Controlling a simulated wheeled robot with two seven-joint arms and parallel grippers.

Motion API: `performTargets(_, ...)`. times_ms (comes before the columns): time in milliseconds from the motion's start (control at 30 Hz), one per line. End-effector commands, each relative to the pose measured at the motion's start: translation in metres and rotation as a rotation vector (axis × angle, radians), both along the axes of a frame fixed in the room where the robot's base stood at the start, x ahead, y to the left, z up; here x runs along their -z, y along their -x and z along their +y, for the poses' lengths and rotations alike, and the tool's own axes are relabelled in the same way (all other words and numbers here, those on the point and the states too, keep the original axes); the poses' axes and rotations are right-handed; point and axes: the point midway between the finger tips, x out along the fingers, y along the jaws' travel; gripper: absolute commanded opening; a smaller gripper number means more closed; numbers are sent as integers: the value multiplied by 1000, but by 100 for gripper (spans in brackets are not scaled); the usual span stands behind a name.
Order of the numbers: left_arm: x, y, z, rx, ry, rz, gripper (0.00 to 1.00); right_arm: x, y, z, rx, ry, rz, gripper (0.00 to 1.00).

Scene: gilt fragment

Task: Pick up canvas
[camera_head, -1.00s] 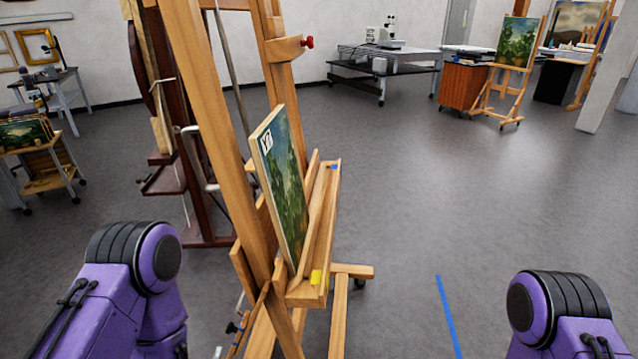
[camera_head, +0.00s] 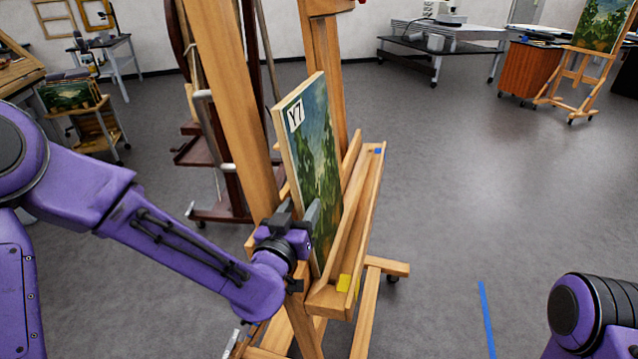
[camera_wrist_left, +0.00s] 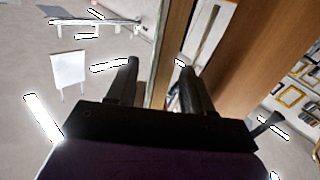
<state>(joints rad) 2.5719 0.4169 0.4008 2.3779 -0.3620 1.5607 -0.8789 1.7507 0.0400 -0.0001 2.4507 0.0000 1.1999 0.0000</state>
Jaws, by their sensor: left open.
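The canvas (camera_head: 318,150), a green landscape painting with a white "Y7" label in its upper corner, stands upright, slightly tilted, on the ledge (camera_head: 352,255) of a wooden easel. My left gripper (camera_head: 298,212) is open at the canvas's near side edge, low down, with one finger in front of the painted face. In the left wrist view, the two open fingers (camera_wrist_left: 160,78) stand either side of an upright tan strip, which looks like the canvas edge. Whether they touch it I cannot tell. My right gripper is out of view; only part of its arm shows at bottom right.
The easel's thick post (camera_head: 232,100) rises close behind my left gripper. A yellow piece (camera_head: 344,283) and a blue piece (camera_head: 378,151) sit on the ledge. Another easel with a painting (camera_head: 601,25) stands at the back right. Grey floor right of the easel is mostly clear.

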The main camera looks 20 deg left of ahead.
Motion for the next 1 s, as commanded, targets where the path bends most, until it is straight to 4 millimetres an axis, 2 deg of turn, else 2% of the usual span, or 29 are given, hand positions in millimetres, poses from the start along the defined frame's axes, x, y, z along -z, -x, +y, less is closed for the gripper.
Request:
performTargets(367,9,-51,-6,-4,1,3,51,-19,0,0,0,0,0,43)
performTargets(600,11,-55,-6,-3,0,1,51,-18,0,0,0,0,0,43)
performTargets(633,11,-55,-6,-3,0,1,48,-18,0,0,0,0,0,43)
performTargets(767,11,-55,-6,-3,0,1,6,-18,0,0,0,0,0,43)
performTargets(800,11,-55,-6,-3,0,1,0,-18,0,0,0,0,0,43)
performTargets(1000,10,-55,-6,-3,1,0,0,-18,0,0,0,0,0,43)
